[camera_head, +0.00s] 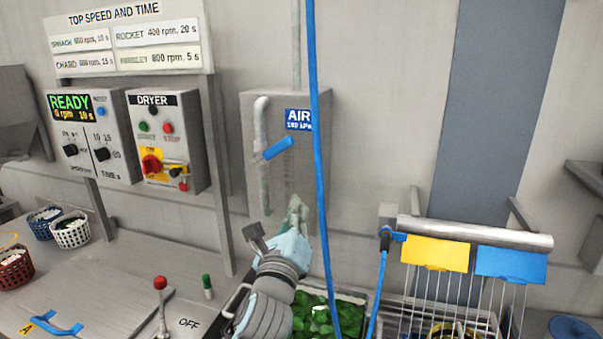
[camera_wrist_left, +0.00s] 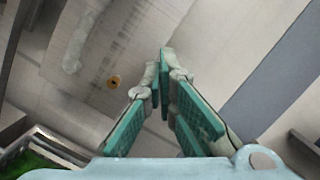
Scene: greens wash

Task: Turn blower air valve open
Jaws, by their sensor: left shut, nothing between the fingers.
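The air valve has a blue lever handle (camera_head: 278,147) that sits tilted, rising to the right, on a pale vertical pipe (camera_head: 261,110). Pipe and handle are on a grey panel with a blue AIR sign (camera_head: 298,120). My left gripper (camera_head: 298,207) is shut and empty, below the handle and slightly right of it, apart from it. In the left wrist view my left gripper (camera_wrist_left: 164,62) points at the panel with its fingers together. The blue handle does not show in that view. My right gripper is in neither view.
A blue hose (camera_head: 317,170) hangs just right of the sign. The dryer box (camera_head: 186,105) is on the left. A bin of greens (camera_head: 348,313) lies below, and a wire rack with a metal bar (camera_head: 475,234) stands to the right.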

